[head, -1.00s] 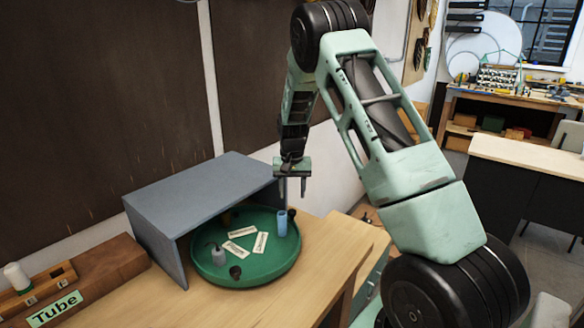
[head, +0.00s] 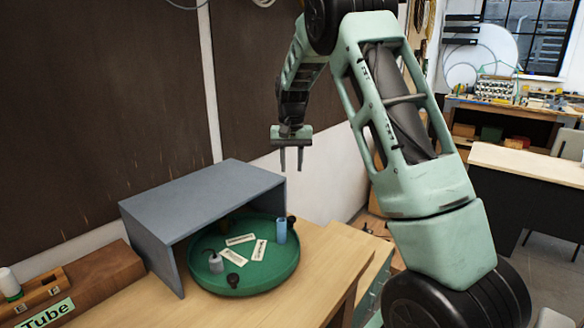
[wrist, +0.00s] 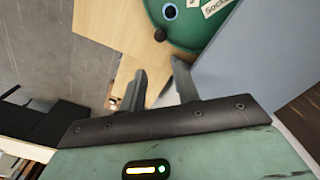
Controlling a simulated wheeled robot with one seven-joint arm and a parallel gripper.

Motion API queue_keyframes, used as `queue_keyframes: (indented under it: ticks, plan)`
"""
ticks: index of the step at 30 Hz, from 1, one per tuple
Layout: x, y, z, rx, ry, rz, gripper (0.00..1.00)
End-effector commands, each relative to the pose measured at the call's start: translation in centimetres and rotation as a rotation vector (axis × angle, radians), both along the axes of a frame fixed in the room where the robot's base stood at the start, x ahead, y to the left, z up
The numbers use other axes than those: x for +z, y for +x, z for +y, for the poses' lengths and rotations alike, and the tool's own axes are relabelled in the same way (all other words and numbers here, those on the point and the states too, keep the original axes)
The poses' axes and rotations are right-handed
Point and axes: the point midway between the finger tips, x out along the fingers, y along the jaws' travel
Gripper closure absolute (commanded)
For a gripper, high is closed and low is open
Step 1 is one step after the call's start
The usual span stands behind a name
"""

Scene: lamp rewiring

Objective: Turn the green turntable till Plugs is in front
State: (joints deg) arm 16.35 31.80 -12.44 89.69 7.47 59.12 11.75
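The green turntable (head: 262,284) sits on the bench, its back part under a grey-blue open-fronted box (head: 200,205). It carries white label cards (head: 240,240), a light blue cylinder (head: 280,231) at the right and a grey canister (head: 216,264) at the left. Dark knobs (head: 232,280) stand at its edge. The card words are unreadable in the head view; the wrist view shows one card (wrist: 215,7) beginning "Socke". I cannot see which card reads Plugs. My gripper (head: 291,168) is open and empty, above and apart from the turntable. The turntable (wrist: 200,35) is partly cut off in the wrist view.
The box's top and side walls border the turntable; its front right is uncovered. Bare bench (head: 325,255) is free at the right. A dark wall stands behind; another workbench (head: 510,108) is far right.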

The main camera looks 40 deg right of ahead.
Motion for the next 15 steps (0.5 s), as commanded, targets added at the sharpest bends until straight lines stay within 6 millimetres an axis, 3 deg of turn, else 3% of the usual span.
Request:
queue_keyframes:
  ticks: [1, 3, 10, 12, 15]
  plan:
    - [-0.2, -0.3, -0.4, -0.014, -0.008, -0.001, 0.82]
    - [-1.0, -1.1, -1.5, -0.063, -0.035, -0.009, 1.00]
    - [-5.9, -6.9, -7.9, -0.386, -0.212, -0.161, 1.00]
    - [-7.2, -8.6, -8.9, -0.477, -0.235, -0.249, 1.00]
    - [-8.6, -10.6, -8.8, -0.588, -0.213, -0.386, 1.00]
